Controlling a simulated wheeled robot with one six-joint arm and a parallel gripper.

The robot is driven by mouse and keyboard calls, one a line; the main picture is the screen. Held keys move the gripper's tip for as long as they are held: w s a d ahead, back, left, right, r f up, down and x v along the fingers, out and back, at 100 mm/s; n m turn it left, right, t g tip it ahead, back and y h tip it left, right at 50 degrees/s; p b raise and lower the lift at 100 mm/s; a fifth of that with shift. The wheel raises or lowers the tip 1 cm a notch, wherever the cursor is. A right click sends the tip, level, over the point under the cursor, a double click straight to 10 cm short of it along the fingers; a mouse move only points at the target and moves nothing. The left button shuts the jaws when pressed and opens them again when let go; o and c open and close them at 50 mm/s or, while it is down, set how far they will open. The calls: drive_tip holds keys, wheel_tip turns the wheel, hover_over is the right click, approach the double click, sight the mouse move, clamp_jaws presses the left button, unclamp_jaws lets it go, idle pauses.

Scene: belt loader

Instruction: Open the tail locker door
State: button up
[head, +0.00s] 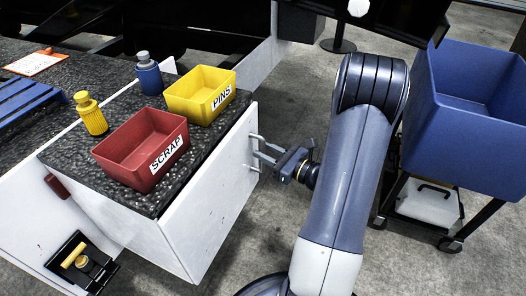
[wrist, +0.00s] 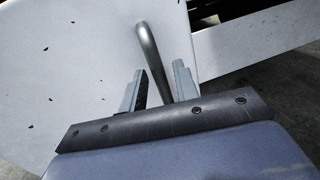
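The tail locker door looks to be the white panel (head: 212,192) at the end of the black-topped unit, and it appears closed. A grey bar handle (head: 255,152) stands out from it near its right edge. My gripper (head: 262,157) is at the handle, reaching in from the right. In the wrist view, the handle (wrist: 150,58) runs down from the white door (wrist: 75,60) into the space between my two fingers (wrist: 160,85). The fingers are apart, with a gap on each side of the bar. The handle's lower end is hidden behind my gripper.
A red SCRAP bin (head: 140,150), a yellow PINS bin (head: 200,95), a blue bottle (head: 149,78) and a yellow bottle (head: 91,115) stand on the black top (head: 120,195). A blue tub (head: 460,130) on a cart stands at right.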

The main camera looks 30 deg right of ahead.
drive_tip(key=shift+w+a, duration=0.3)
drive_tip(key=shift+w, duration=0.3)
clamp_jaws()
